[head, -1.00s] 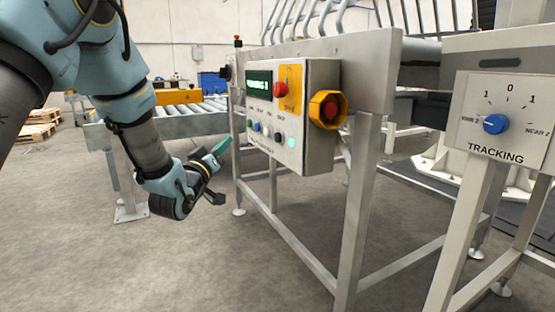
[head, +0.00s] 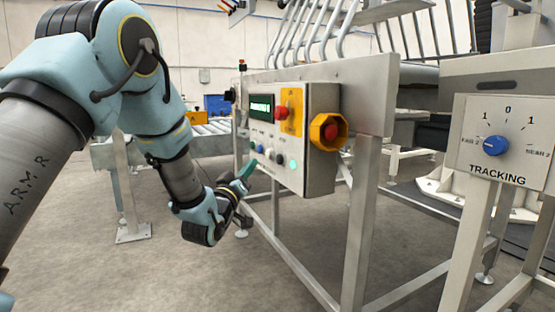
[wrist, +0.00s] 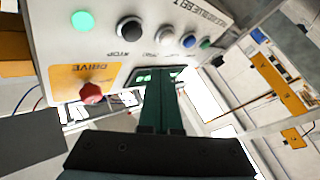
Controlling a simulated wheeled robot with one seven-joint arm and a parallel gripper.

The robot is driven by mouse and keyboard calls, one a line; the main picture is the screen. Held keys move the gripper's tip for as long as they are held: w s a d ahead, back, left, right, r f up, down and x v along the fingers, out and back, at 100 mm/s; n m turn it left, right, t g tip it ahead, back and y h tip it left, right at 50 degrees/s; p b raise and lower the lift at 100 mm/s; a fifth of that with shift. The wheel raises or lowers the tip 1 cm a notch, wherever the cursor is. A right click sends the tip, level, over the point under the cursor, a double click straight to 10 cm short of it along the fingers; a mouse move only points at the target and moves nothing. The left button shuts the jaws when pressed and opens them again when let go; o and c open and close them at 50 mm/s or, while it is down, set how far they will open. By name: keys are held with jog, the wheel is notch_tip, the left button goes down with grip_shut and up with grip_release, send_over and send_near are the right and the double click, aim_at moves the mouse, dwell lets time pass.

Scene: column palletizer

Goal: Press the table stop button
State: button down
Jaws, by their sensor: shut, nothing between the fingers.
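The control panel (head: 318,150) is a light grey box on the table frame, with a row of small buttons. In the wrist view, seen upside down, a black button (wrist: 128,30) sits beside a label that seems to read STOP, between a lit green button (wrist: 83,20) and a white button (wrist: 163,35). The black button also shows in the head view (head: 281,157). My gripper (head: 250,165) is shut and empty, its green fingertips in front of the panel's lower left. In the wrist view the fingers (wrist: 160,105) point toward the panel's display; contact cannot be told.
A red mushroom button (head: 281,112) stands on the panel's yellow plate. A red stop in a yellow housing (head: 328,131) juts from the panel's side. A TRACKING dial box (head: 500,140) is at the right. Table legs stand below the panel; the floor in front is clear.

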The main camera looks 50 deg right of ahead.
jog(key=shift+s+d, duration=0.3)
jog(key=shift+d, duration=0.45)
jog(key=shift+s+d, duration=0.25)
jog(key=shift+d, duration=0.45)
jog(key=shift+s+d, duration=0.3)
jog(key=shift+d, duration=0.45)
jog(key=shift+b, duration=0.3)
jog(key=shift+s+d, duration=0.1)
jog(key=shift+d, duration=0.25)
jog(key=shift+s+d+b, duration=0.25)
jog(key=shift+d+b, duration=0.05)
jog(key=shift+d, duration=0.2)
dwell(0.7)
dwell(0.4)
jog(key=shift+w+a, duration=0.35)
jog(key=shift+a, duration=0.55)
jog(key=shift+b, duration=0.3)
jog(key=shift+w+a+b, duration=0.15)
jog(key=shift+w+a, duration=0.15)
jog(key=shift+a, duration=0.45)
jog(key=shift+w+a+b, duration=0.2)
jog(key=shift+w+a, duration=0.15)
jog(key=shift+a, duration=0.45)
jog(key=shift+w+a+b, duration=0.15)
jog(key=shift+w+a, duration=0.15)
jog(key=shift+a, duration=0.45)
